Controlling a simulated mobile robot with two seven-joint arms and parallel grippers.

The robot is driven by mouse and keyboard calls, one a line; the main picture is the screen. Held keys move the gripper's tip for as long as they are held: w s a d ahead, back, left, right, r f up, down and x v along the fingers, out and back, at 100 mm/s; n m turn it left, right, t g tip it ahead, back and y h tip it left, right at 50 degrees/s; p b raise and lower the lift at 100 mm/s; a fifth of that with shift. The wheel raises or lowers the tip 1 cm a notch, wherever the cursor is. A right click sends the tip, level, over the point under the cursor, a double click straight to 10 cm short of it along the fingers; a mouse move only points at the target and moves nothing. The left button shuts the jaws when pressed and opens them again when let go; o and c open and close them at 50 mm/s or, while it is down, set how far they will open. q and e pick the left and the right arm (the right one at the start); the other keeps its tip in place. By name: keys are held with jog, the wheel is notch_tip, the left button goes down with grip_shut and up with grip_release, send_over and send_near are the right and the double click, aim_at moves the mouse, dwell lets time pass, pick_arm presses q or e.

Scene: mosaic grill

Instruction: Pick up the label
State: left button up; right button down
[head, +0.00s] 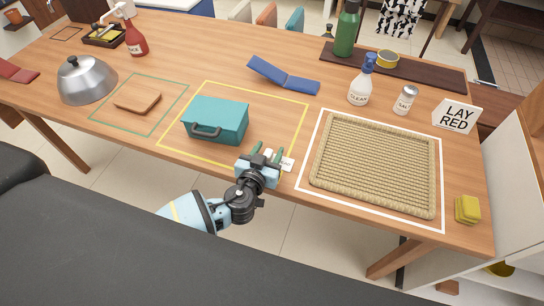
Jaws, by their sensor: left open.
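A small white label (287,164) with dark print lies near the front edge of the wooden table, inside the yellow outline's lower right corner. My left gripper (267,151) is over the table's front edge with its two green fingers apart. The label shows just right of the right finger, and the gripper partly covers it. I cannot tell whether they touch. My right gripper is not in view.
A teal box (216,120) with a handle stands left of the gripper. A woven tray (375,209) lies to the right in a white outline. A blue folded object (283,76), a white bottle (362,88) and a "LAY RED" sign (457,117) stand farther back.

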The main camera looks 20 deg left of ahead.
pick_arm(q)
jog(key=shift+w+d+f, duration=0.1)
jog(key=shift+w+f, duration=0.1)
jog(key=shift+w, duration=0.5)
grip_shut()
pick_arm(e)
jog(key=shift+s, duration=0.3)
pick_arm(q)
jog(key=shift+r, duration=0.1)
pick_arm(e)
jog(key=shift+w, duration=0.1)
